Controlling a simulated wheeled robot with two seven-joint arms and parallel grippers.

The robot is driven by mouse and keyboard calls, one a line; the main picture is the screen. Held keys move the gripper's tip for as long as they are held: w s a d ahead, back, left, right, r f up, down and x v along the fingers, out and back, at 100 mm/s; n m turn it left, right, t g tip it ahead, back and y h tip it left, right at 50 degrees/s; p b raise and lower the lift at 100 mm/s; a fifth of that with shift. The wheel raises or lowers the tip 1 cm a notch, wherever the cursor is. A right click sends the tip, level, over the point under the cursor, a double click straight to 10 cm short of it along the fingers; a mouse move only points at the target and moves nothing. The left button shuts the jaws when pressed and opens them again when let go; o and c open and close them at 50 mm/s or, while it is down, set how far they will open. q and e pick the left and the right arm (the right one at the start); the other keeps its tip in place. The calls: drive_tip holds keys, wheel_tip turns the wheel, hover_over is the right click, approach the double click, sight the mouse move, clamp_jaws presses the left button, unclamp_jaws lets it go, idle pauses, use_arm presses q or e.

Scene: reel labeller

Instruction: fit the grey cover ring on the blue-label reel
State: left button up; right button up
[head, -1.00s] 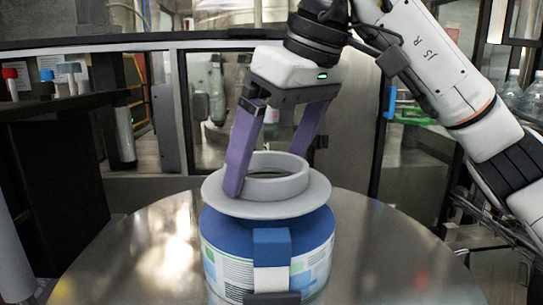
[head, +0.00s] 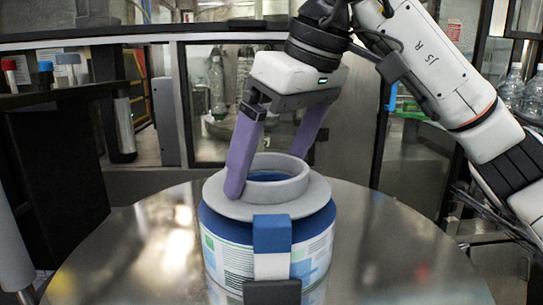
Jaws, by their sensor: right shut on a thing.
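The grey cover ring (head: 301,206), a wide flat flange with a raised collar, lies level over the top of the blue-label reel (head: 223,259). It sits on or very close to the reel's blue top; I cannot tell whether any gap is left. Blue shows through its hole. My right gripper (head: 268,172) is shut on the ring from above. One purple finger is at the collar's left side; the other reaches down behind the collar, its tip hidden. The reel stands upright with a blue, white and dark block (head: 272,236) at its front. My left gripper is out of view.
The reel stands on a round shiny metal table (head: 391,244) with free room on both sides. A dark shelf (head: 60,97) with small capped tubes is at the left. Clear bottles (head: 532,95) stand at the far right. A framed glass partition is behind.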

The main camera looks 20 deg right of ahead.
drive_tip(key=shift+f+b, duration=0.35)
drive_tip(key=shift+f, duration=0.55)
drive_tip(key=o, duration=0.8)
drive_tip(key=shift+o, duration=0.2)
drive_tip(key=shift+r, duration=0.15)
drive_tip(key=p+v, duration=0.1)
drive_tip(key=v, duration=0.9)
drive_tip(key=shift+p, duration=0.35)
drive_tip(key=b+x, duration=0.1)
drive_tip(key=x, duration=0.9)
drive_tip(key=shift+f+b, duration=0.2)
drive_tip(key=shift+b, duration=0.15)
drive_tip(key=shift+r, duration=0.6)
